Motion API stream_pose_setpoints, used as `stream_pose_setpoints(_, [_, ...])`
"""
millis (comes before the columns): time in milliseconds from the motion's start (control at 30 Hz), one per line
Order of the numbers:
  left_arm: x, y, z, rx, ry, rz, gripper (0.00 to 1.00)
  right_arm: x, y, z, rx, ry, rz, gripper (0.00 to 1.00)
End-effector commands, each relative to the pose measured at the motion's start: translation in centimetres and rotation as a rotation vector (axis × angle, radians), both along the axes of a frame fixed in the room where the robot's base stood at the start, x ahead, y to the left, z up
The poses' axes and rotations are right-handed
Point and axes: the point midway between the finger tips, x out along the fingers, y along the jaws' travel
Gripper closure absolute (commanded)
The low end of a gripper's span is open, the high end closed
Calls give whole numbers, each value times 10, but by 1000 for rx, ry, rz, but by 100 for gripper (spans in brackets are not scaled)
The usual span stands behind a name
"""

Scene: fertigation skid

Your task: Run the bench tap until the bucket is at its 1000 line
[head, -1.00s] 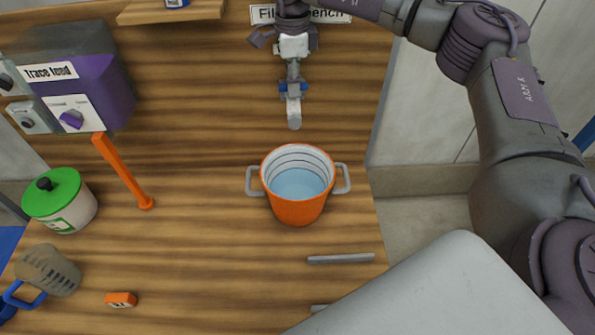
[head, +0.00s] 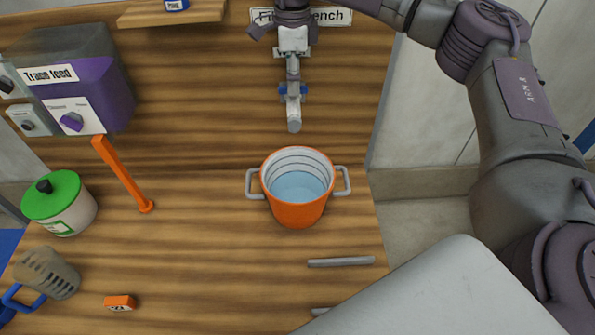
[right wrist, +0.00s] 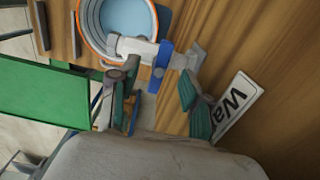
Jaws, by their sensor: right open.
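The orange bucket (head: 297,211) with two grey handles stands upright on the bench below the tap. Light blue water (head: 298,187) lies in it, and several dark level lines show on its pale inner wall above the water. I cannot read their numbers. The bench tap (head: 293,98), grey-white with a blue collar, comes from the back panel; no stream shows below its spout. In the right wrist view the tap (right wrist: 140,48) reaches over the bucket (right wrist: 84,35). My right gripper (head: 293,22) is open at the tap's upper end, its fingers apart (right wrist: 162,106). My left gripper is out of view.
A purple and grey "Trace feed" unit (head: 95,75) is at upper left. An orange bar (head: 122,172), a green-lidded jar (head: 62,208), a blue-handled jug (head: 48,272) and a small orange block (head: 120,302) are on the left. A grey bar (head: 340,262) lies right of centre.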

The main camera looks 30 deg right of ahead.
Motion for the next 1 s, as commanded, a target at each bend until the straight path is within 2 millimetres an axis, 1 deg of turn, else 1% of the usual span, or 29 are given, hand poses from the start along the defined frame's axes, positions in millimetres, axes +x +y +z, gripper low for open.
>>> stream_pose_setpoints(33, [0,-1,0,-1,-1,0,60,1,1,11,1,-4,0,52])
stream_pose_setpoints(300, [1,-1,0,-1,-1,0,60,1,1,69,3,-4,0,52])
stream_pose_setpoints(400, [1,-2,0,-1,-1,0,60,1,0,84,2,-3,-1,52])
stream_pose_setpoints(500, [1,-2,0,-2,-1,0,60,1,0,95,1,-3,0,52])
stream_pose_setpoints(667, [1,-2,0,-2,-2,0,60,0,0,102,1,-2,0,52])
stream_pose_setpoints(1000, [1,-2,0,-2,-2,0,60,0,0,102,1,-2,0,52])
